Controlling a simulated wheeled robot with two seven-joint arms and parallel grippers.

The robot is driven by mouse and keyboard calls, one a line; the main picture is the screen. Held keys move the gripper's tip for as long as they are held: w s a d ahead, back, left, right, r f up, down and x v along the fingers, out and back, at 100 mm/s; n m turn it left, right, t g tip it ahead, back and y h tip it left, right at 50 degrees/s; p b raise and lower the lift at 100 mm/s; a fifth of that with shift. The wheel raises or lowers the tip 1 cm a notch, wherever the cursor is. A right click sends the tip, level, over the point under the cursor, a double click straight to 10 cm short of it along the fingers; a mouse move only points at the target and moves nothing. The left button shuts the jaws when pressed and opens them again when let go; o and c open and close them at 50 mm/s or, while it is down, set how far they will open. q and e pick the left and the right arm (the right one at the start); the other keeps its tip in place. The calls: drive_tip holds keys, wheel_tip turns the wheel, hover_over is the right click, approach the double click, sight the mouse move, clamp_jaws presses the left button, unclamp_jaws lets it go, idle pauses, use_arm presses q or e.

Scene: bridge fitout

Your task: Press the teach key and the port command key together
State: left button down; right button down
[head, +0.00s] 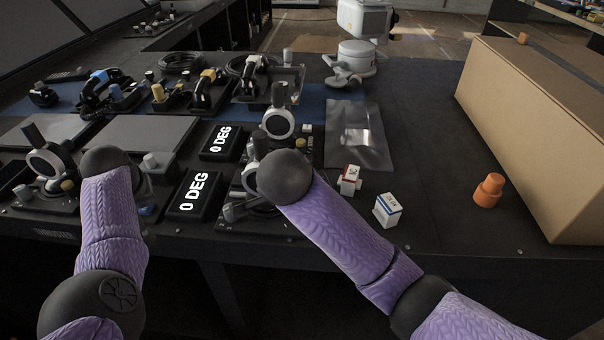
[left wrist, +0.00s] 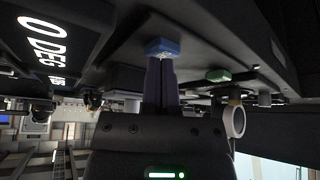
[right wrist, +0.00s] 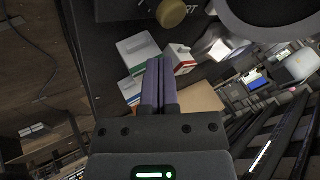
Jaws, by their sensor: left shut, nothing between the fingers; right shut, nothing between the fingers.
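In the left wrist view, my left gripper (left wrist: 160,65) is shut and empty. Its fingertips are at a blue square key (left wrist: 163,47) on the console; I cannot tell whether the key is pushed in. A green key (left wrist: 217,75) sits to its right. In the right wrist view, my right gripper (right wrist: 153,68) is shut and empty, with its tips below a round gold knob (right wrist: 172,12) in the picture. A cut-off label ending in "RT" is beside this knob. In the head view, my wrists hide much of the console's near edge. I cannot read which key is which.
Two displays reading 0 DEG (head: 195,193) stand between the lever units. Small white boxes (head: 387,210) with coloured stripes lie right of my right wrist. An orange piece (head: 488,190) and a large cardboard box (head: 540,130) are at the right. The tabletop between is clear.

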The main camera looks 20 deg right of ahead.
drive_tip(key=w+r+n, duration=0.1)
drive_tip(key=w+n, duration=0.1)
drive_tip(key=n, duration=0.1)
drive_tip(key=w+d+n+y, duration=0.1)
drive_tip(key=w+n, duration=0.1)
drive_tip(key=n, duration=0.1)
drive_tip(key=w+d+r+n+y, duration=0.1)
drive_tip(key=w+n, duration=0.1)
drive_tip(key=n, duration=0.1)
drive_tip(key=shift+w+r, duration=0.2)
drive_tip(key=shift+r, duration=0.15)
drive_tip(key=w+r+n+y, duration=0.3)
drive_tip(key=w+n, duration=0.2)
drive_tip(key=n, duration=0.5)
drive_tip(key=f, duration=0.6)
drive_tip(key=shift+s+a+f, duration=0.1)
drive_tip(key=shift+s+f, duration=0.1)
drive_tip(key=shift+f, duration=0.05)
drive_tip(key=shift+f, duration=1.3)
idle(0.4)
